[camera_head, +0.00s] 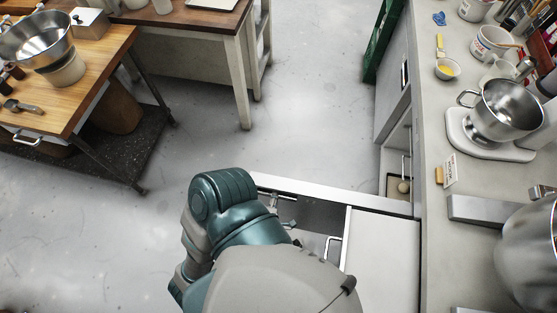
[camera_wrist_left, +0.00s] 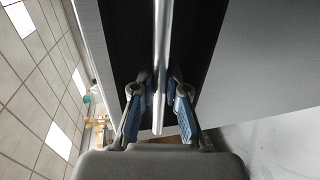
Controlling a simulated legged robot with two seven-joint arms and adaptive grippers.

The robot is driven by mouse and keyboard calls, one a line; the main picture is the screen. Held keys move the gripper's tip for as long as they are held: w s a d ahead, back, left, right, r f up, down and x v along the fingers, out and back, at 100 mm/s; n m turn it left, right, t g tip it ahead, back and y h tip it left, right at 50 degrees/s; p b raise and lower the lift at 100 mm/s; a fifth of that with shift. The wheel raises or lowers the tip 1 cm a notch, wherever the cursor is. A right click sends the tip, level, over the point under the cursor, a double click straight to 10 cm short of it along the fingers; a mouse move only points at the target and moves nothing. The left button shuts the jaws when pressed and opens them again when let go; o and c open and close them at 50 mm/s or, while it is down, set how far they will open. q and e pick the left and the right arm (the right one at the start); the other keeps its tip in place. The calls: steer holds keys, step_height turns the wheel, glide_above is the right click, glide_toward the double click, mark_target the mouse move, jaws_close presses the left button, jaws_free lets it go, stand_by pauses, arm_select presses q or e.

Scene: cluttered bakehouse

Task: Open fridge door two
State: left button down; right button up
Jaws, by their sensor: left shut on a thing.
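My left gripper (camera_wrist_left: 159,98) is shut on a long metal bar handle (camera_wrist_left: 162,40), with one blue-padded finger on each side of it. Behind the bar is a dark door face (camera_wrist_left: 123,35). In the head view my left arm reaches down to a pale-edged panel (camera_head: 335,193) that juts out from the counter, and it hides most of the gripper. A second bar handle (camera_head: 333,246) shows beside a white panel (camera_head: 382,260). I cannot tell which door is number two. My right gripper is not in view.
A counter (camera_head: 433,225) on the right carries a stand mixer (camera_head: 500,112), bowls and tools. An open shelf bay (camera_head: 399,165) is below it. A wooden worktable (camera_head: 92,75) stands at upper left. The grey floor (camera_head: 290,110) between is clear.

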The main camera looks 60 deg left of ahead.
arm_select(q)
steer(key=shift+s+d, duration=0.3)
steer(key=shift+d, duration=0.5)
steer(key=c, duration=1.2)
jaws_free()
steer(key=shift+a+f, duration=0.1)
steer(key=v, duration=1.2)
steer(key=shift+w+d, duration=0.15)
steer(key=shift+d, duration=0.1)
